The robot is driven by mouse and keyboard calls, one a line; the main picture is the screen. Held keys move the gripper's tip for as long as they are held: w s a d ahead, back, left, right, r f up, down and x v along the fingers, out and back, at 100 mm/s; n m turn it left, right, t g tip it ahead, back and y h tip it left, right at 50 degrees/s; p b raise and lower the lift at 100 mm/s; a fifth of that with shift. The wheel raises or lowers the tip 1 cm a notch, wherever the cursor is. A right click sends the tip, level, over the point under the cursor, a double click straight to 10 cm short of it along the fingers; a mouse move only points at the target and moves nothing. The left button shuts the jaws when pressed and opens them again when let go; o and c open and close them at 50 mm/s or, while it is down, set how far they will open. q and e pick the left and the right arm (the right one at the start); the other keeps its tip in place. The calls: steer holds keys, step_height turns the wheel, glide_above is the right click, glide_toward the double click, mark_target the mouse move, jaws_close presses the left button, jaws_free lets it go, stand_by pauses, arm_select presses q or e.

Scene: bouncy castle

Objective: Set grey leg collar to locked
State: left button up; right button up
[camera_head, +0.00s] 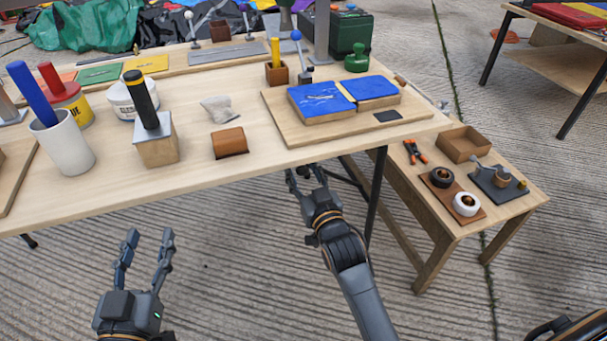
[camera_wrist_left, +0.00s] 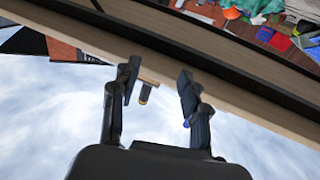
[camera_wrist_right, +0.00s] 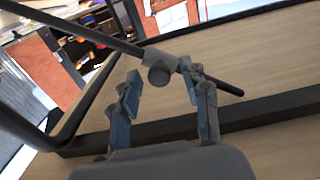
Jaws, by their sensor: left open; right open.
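The grey leg collar (camera_wrist_right: 184,64) shows in the right wrist view. It sits around a dark rod under the table and has a round grey knob (camera_wrist_right: 158,76) on its side. I cannot tell whether it is locked. My right gripper (camera_head: 305,173) is open at the table's front edge. In the right wrist view its fingers (camera_wrist_right: 162,90) are spread, with the collar and knob ahead of and partly between them. I cannot tell whether a finger touches the collar. In the head view I cannot make out the collar. My left gripper (camera_head: 149,237) is open and empty in front of the table.
The wooden table (camera_head: 240,178) stands above and ahead, with a dark leg (camera_head: 376,195) at its right. A low wooden bench (camera_head: 455,228) with small parts stands further right. The table bears cups, pots and blue pads. The floor around my left gripper is clear.

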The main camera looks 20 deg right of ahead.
jaws_close()
arm_select(q)
steer(key=shift+s+a+f, duration=0.1)
steer(key=shift+a+f, duration=0.05)
steer(key=shift+f, duration=0.35)
arm_select(e)
steer(key=d+f, duration=0.5)
steer(key=shift+d, duration=0.35)
jaws_free()
steer(key=shift+w+d, duration=0.1)
steer(key=shift+r, duration=0.1)
